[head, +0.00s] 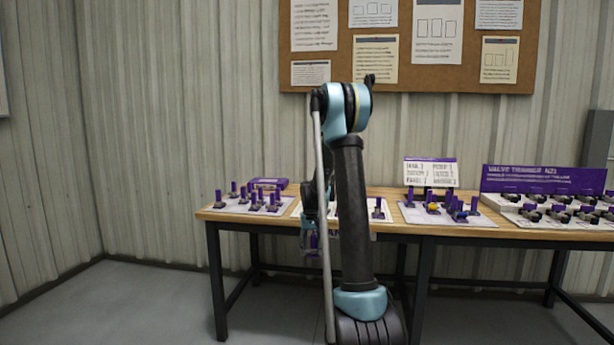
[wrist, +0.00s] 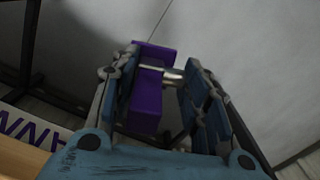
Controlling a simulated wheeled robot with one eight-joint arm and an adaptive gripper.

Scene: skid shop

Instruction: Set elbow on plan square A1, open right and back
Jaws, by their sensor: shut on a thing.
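My gripper (wrist: 160,75) is shut on a part with a purple block-shaped grip (wrist: 148,92) and a short shiny metal stub pointing right, which I take to be the elbow. In the head view my gripper (head: 309,238) hangs at the table's front edge, with a bit of the purple part (head: 314,242) showing low between the fingers. The pale plan sheet (head: 383,217) lies on the table, mostly hidden behind my arm; square A1 cannot be made out. In the wrist view purple lettering on a white surface (wrist: 22,126) shows at lower left.
The wooden table (head: 400,229) carries a left mat (head: 231,208) with several purple-topped parts. A right mat (head: 415,215) holds more parts, some coloured. A rack of valve parts (head: 550,224) stands at far right. A purple case (head: 268,183) lies at the back.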

